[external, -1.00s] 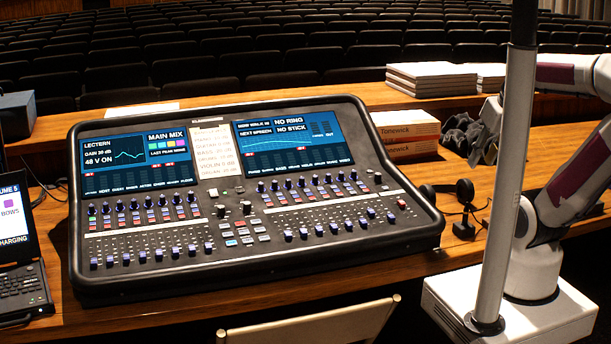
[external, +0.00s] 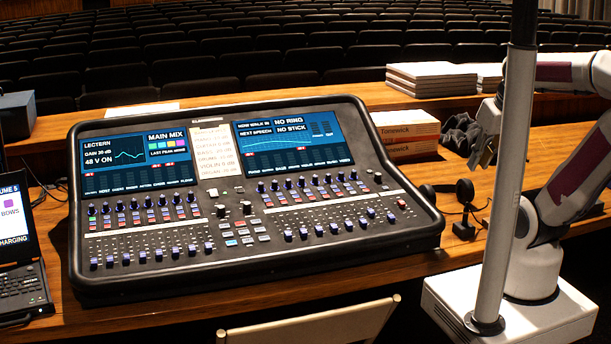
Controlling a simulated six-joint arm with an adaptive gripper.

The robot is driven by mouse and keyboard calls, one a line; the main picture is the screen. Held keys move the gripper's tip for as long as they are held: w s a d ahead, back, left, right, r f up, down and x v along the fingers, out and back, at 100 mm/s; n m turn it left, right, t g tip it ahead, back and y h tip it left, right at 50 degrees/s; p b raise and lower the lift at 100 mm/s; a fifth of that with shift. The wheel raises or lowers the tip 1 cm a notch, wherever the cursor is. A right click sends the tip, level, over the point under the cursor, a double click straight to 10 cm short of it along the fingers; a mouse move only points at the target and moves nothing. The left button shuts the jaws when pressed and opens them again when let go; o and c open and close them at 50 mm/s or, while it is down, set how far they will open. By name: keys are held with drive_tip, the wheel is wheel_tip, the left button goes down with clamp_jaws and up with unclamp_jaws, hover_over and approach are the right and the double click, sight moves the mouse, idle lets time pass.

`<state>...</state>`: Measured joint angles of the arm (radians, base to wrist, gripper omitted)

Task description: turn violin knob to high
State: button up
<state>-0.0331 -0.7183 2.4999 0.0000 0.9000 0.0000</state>
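The mixing desk (external: 270,268) sits on the wooden table with two rows of small dark-blue knobs. The left row (external: 148,202) and the right row (external: 314,182) each lie below a screen. A paper list (external: 214,152) between the screens has a line that seems to read VIOLIN. The names under the screens are too small to tell which knob is the violin one, or how it is turned. My gripper (external: 480,158) hangs right of the desk, behind the headset and well apart from the knobs. Its fingers are too small and dark to judge.
A grey pole (external: 502,190) stands in front of my arm. A laptop (external: 22,285) is at the left. A chair back (external: 312,326) stands in front.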

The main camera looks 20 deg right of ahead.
drive_tip(key=n+g, duration=0.2)
drive_tip(key=n, duration=2.3)
approach(316, 176)
drive_tip(key=s+d+f, duration=0.1)
drive_tip(key=s, duration=0.1)
drive_tip(key=s+d+f, duration=0.1)
drive_tip(key=s, duration=0.1)
drive_tip(key=s+d+f, duration=0.1)
drive_tip(key=s+f, duration=0.1)
drive_tip(key=shift+s+d, duration=0.1)
drive_tip(key=shift+s, duration=0.2)
drive_tip(key=w+a+n, duration=0.1)
drive_tip(key=n, duration=0.1)
drive_tip(key=w+r+n, duration=0.1)
drive_tip(key=w+n, duration=0.1)
drive_tip(key=w+a+r+n, duration=0.1)
drive_tip(key=n, duration=0.1)
drive_tip(key=shift+w+a+t, duration=0.35)
drive_tip(key=shift+w+t, duration=0.05)
drive_tip(key=n, duration=0.4)
drive_tip(key=w+r+n, duration=0.1)
drive_tip(key=n, duration=0.1)
drive_tip(key=shift+w+a+t, duration=0.1)
drive_tip(key=shift+a+t, duration=0.1)
drive_tip(key=shift+t, duration=0.1)
drive_tip(key=shift+f, duration=0.1)
drive_tip(key=shift+x, duration=3.75)
